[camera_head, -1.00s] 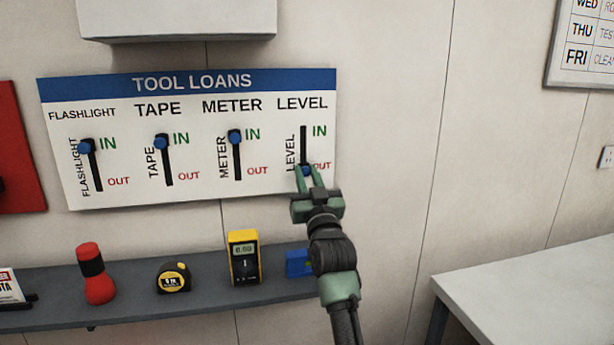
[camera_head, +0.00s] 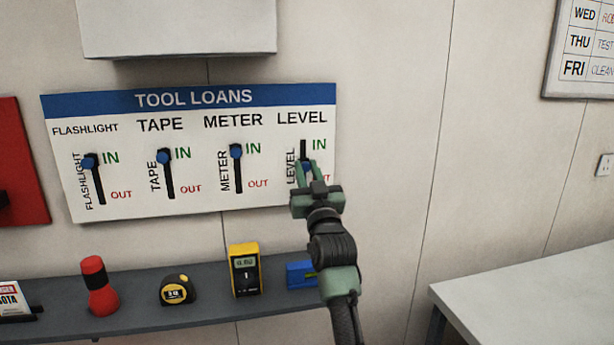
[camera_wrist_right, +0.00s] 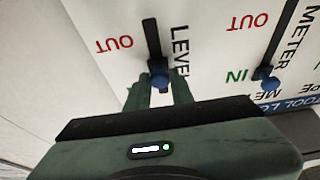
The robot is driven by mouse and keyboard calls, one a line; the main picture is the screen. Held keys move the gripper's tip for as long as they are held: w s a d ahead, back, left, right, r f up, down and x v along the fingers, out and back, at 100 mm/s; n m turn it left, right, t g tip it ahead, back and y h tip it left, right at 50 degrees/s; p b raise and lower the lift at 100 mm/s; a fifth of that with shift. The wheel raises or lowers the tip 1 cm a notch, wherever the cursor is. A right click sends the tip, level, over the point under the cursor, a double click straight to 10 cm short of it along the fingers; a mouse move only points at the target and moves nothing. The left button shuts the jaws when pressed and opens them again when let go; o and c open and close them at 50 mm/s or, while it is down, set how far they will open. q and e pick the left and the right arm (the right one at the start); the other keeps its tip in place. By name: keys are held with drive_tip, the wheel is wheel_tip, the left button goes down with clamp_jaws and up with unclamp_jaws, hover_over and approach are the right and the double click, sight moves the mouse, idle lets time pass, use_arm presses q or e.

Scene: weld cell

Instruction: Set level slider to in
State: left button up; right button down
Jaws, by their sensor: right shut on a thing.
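The TOOL LOANS board (camera_head: 270,202) hangs on the wall with four labelled sliders. The level slider's blue knob (camera_head: 306,167) is on the rightmost slot, part-way between IN and OUT, with bare slot above it. It also shows in the right wrist view (camera_wrist_right: 158,76), where bare slot runs from it toward the OUT end. My right gripper (camera_head: 307,168) is shut on this knob, with a green finger on each side. It shows upside down to the board in the right wrist view (camera_wrist_right: 158,92). My left gripper is out of view.
The flashlight (camera_head: 90,161), tape (camera_head: 163,156) and meter (camera_head: 236,151) slider knobs are at IN. Below, a shelf (camera_head: 215,295) holds a flashlight, a tape, a meter and a blue level (camera_head: 298,274), partly behind my arm. A grey box juts out above the board.

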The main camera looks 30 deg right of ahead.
wheel_tip(320, 180, up, 5)
drive_tip(key=shift+r+p, duration=0.1)
drive_tip(key=shift+p, duration=1.05)
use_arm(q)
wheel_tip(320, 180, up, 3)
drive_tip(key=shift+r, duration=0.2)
use_arm(e)
drive_tip(key=c, duration=1.2)
unclamp_jaws()
drive_tip(key=shift+c, duration=0.2)
drive_tip(key=shift+s+f, duration=0.1)
drive_tip(key=shift+f, duration=0.1)
use_arm(q)
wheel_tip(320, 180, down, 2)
drive_tip(key=b, duration=0.2)
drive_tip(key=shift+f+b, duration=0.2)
drive_tip(key=shift+b, duration=0.1)
use_arm(e)
approach(303, 139)
drive_tip(key=shift+v, duration=1.2)
